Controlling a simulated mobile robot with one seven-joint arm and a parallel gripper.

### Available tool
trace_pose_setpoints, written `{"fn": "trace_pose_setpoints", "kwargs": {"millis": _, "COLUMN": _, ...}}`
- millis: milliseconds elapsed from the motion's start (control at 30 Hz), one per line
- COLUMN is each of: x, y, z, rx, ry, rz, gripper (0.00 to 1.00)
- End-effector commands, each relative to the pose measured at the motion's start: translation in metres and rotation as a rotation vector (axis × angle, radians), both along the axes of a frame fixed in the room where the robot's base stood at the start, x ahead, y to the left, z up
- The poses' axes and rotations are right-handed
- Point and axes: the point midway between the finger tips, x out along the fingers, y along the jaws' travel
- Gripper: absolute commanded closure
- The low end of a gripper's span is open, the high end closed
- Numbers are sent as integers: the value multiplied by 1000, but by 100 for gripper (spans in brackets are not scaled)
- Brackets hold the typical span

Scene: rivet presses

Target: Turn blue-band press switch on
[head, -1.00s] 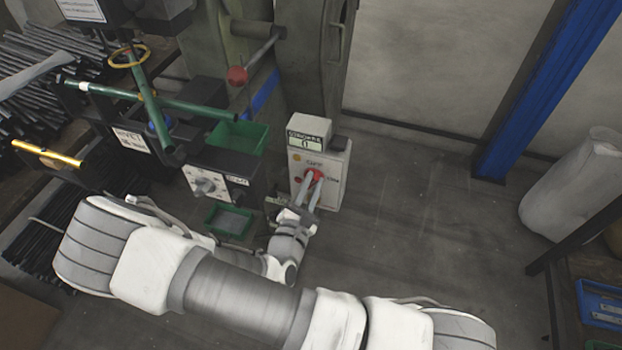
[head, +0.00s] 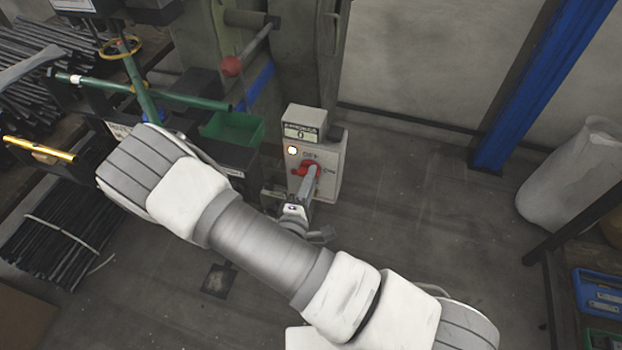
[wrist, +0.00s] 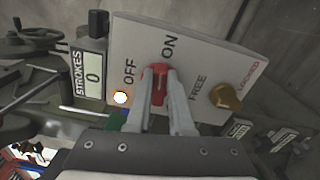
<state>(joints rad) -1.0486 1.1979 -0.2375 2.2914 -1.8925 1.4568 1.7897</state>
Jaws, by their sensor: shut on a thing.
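The press's switch box (head: 325,165) is pale grey, with a red rotary switch (head: 303,170) on its front. My gripper (head: 312,174) is shut on this red switch. In the wrist view the red switch (wrist: 159,84) sits between my two fingers (wrist: 163,98), its upper end toward the ON label (wrist: 170,46), with OFF to the left. A lamp (head: 292,150) on the box glows white; it also glows in the wrist view (wrist: 121,98). The press's blue band (head: 257,88) shows behind the box. My fingers cover part of the switch.
A strokes counter (head: 304,130) reading 0 sits on top of the box. A brass knob (wrist: 226,97) is between FREE and LOCKED. A green bin (head: 232,130) and a red ball-ended lever (head: 231,66) are to the left. Floor to the right is clear up to a blue post (head: 535,90).

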Motion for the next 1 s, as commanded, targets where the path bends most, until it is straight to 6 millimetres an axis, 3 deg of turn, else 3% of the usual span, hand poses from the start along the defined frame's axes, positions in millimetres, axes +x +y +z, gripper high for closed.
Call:
{"fn": "trace_pose_setpoints", "kwargs": {"millis": 333, "x": 0, "y": 0, "z": -3, "rx": 144, "ry": -52, "rz": 0, "gripper": 100}}
{"fn": "trace_pose_setpoints", "kwargs": {"millis": 900, "x": 0, "y": 0, "z": -3, "rx": 173, "ry": -62, "rz": 1, "gripper": 100}}
{"fn": "trace_pose_setpoints", "kwargs": {"millis": 933, "x": 0, "y": 0, "z": -3, "rx": 173, "ry": -62, "rz": 1, "gripper": 78}}
{"fn": "trace_pose_setpoints", "kwargs": {"millis": 1000, "x": 0, "y": 0, "z": -3, "rx": 173, "ry": -62, "rz": 1, "gripper": 66}}
